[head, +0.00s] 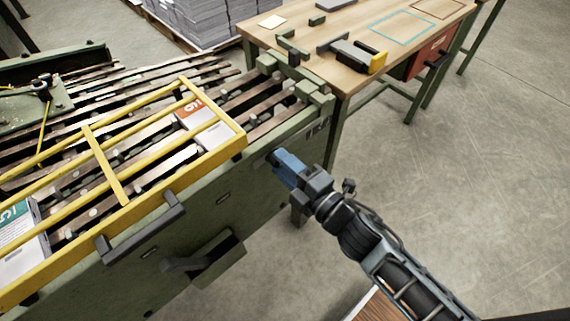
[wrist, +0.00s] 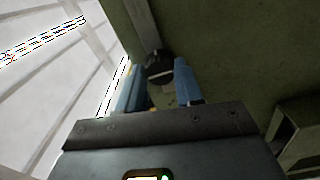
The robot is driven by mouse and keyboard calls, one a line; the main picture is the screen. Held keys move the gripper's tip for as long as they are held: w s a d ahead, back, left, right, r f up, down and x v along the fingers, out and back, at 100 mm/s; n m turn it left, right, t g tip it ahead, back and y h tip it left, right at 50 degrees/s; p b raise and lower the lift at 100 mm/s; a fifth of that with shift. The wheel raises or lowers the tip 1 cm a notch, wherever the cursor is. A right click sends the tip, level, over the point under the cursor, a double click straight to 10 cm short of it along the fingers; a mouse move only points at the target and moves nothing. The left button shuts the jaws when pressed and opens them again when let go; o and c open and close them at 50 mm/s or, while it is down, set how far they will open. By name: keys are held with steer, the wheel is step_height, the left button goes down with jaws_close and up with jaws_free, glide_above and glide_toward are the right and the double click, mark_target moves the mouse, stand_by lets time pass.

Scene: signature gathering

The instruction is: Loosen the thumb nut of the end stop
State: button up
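In the wrist view a dark round knob (wrist: 160,67), which looks like the thumb nut, sits against the green side of the machine at the end of a pale bar (wrist: 140,22). My gripper (wrist: 158,75) has its two blue fingers apart, one on each side of the knob near the fingertips. I cannot tell whether either finger touches it. In the head view my gripper (head: 281,157) is beside the green side panel, below the right end of the rails. The knob is not clear there, and the end stop cannot be made out for certain.
A yellow guard frame (head: 107,164) lies over the rails, with printed sheets (head: 196,113) under it. A wooden table (head: 345,20) stands behind. The floor to the right is clear.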

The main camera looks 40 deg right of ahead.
steer(key=o, duration=0.5)
steer(key=shift+c, duration=0.2)
steer(key=s, duration=0.8)
steer(key=shift+w, duration=0.1)
steer(key=s+a+r+m+g+p, duration=0.3)
steer(key=s+r+m+p, duration=0.5)
steer(key=s+r+m, duration=0.8)
steer(key=s+a+r, duration=0.1)
steer(key=s+r, duration=0.3)
